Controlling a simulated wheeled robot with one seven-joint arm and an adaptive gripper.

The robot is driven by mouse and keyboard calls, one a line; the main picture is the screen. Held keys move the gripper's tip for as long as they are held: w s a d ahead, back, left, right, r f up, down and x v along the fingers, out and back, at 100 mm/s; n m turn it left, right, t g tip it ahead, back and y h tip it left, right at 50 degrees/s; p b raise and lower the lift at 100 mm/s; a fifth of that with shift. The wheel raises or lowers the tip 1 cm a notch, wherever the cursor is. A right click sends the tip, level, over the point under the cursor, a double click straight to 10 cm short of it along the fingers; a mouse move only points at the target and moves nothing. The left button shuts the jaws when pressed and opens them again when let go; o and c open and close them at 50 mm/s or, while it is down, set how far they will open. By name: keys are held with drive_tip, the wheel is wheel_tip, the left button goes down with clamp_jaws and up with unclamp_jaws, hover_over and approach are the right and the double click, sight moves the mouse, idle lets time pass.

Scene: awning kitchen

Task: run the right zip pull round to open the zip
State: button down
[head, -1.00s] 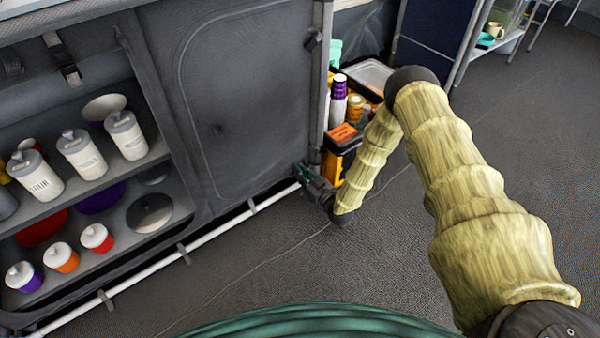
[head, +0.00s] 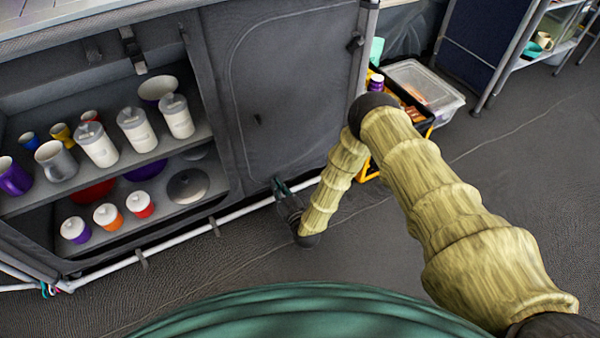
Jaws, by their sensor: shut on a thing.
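The grey fabric door panel (head: 300,90) of the camp cupboard is upright and looks closed, with a rounded zip seam (head: 231,80) along its left and top.
Open shelves (head: 150,168) with canisters, mugs and jars stand left of the panel. A white rail (head: 180,232) runs along the cupboard's base. A clear lidded box (head: 425,88) and a yellow-black crate (head: 420,125) stand on the right. Dark floor in front is free.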

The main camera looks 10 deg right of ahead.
sight(252, 189)
drive_tip(key=s+a, duration=0.1)
drive_tip(key=a, duration=0.1)
drive_tip(key=s+a+p, duration=0.1)
drive_tip(key=a, duration=0.2)
drive_tip(key=s+a, duration=0.1)
drive_tip(key=a, duration=0.2)
drive_tip(key=shift+a, duration=0.1)
drive_tip(key=shift+s+a, duration=0.1)
drive_tip(key=c, duration=1.5)
unclamp_jaws()
drive_tip(key=shift+a, duration=0.15)
drive_tip(key=shift+c, duration=0.2)
drive_tip(key=shift+d, duration=0.2)
drive_tip(key=shift+s+d, duration=0.2)
drive_tip(key=shift+s, duration=0.15)
drive_tip(key=v, duration=1.1)
drive_tip(key=shift+s, duration=0.1)
